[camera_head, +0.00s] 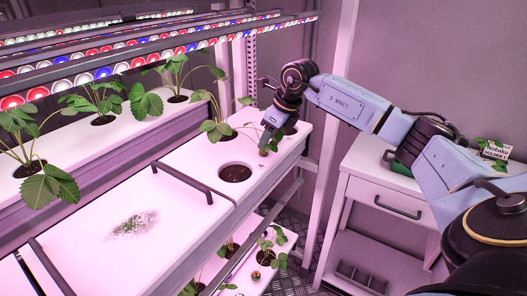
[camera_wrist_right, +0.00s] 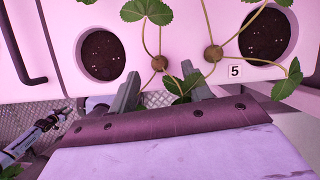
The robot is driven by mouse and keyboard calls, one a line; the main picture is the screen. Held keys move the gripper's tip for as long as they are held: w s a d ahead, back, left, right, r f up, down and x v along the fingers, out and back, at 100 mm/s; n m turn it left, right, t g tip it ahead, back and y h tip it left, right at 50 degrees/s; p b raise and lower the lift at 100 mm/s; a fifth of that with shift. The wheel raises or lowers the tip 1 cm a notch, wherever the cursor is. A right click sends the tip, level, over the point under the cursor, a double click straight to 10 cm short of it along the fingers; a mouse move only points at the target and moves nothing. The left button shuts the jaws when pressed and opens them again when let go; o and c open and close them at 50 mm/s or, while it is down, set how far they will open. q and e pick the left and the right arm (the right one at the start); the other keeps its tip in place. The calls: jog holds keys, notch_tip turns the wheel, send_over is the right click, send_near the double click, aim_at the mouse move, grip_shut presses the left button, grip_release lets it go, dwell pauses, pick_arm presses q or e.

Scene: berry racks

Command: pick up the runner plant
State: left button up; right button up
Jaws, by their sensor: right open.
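Runner plants hang over the edge of the white growing tray. In the right wrist view, one with a small round brown plug (camera_wrist_right: 160,63) lies just beyond and between my right fingertips (camera_wrist_right: 160,85), not gripped. A second brown plug (camera_wrist_right: 213,54) on thin stems is beyond the right-hand finger. Green leaves (camera_wrist_right: 182,84) show between the fingers. In the head view, my right gripper (camera_head: 268,138) points down at the tray's front edge, beside strawberry leaves (camera_head: 216,130). It is open and empty. Part of my left arm shows at the lower left of the wrist view (camera_wrist_right: 58,120); its jaws are too small to judge.
The white tray (camera_head: 195,165) has soil-filled holes (camera_head: 235,173) and a dark handle bar (camera_head: 182,184). A label "5" (camera_wrist_right: 234,71) is on its front. Lamp bars (camera_head: 150,52) run above. Plants stand on a lower shelf (camera_head: 258,272). A white drawer cabinet (camera_head: 385,190) stands at the right.

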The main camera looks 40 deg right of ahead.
jog(key=x, duration=0.3)
jog(key=shift+a+f, duration=0.1)
jog(key=shift+f, duration=0.2)
jog(key=c, duration=0.9)
jog(key=shift+r, duration=0.15)
